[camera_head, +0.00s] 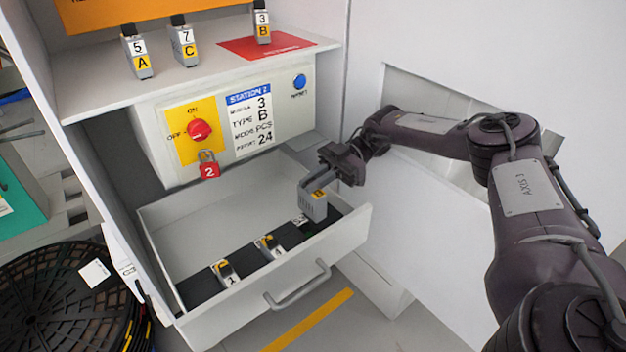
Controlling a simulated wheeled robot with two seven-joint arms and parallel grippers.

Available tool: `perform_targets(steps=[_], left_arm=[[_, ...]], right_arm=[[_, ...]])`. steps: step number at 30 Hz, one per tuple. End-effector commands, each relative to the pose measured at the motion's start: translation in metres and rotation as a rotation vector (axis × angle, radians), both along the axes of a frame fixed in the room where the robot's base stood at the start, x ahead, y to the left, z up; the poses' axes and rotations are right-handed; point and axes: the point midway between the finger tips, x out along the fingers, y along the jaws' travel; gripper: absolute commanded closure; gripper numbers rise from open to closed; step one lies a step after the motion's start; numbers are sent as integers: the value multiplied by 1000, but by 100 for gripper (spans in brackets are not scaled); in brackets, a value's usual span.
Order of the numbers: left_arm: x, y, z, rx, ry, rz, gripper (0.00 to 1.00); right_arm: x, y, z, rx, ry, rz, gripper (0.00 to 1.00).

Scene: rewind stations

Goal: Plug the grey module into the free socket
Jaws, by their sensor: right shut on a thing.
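The grey module (314,206), with a handle and a yellow label, is held by my right gripper (322,178) over the right end of the open drawer (345,232). The gripper is shut on its handle. The module's lower end is close to the black strip (245,285) in the drawer; I cannot tell whether it touches. A third tag (300,220) lies beside the held module, which hides the socket there. My left gripper is not in view.
Above the drawer is a panel (145,122) with a red knob (199,130), red padlock (209,170) and blue button (299,81). The shelf holds modules 5 A (138,58), 7 C (185,47) and 3 B (262,27), the last on a red mat (240,47).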

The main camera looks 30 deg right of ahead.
Motion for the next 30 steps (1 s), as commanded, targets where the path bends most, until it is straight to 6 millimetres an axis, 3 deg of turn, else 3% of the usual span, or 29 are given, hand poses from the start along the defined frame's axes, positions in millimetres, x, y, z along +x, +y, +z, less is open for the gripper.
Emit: perform_targets(steps=[3, 16, 24, 30], left_arm=[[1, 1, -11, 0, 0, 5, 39], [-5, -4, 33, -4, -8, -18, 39], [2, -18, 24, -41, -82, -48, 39], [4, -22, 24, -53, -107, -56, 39]], right_arm=[[0, -3, 1, -3, 2, 1, 100], [0, -2, -32, -2, 2, 2, 100], [0, -2, -53, -2, 2, 1, 100], [0, -2, -58, -2, 1, 1, 100]])
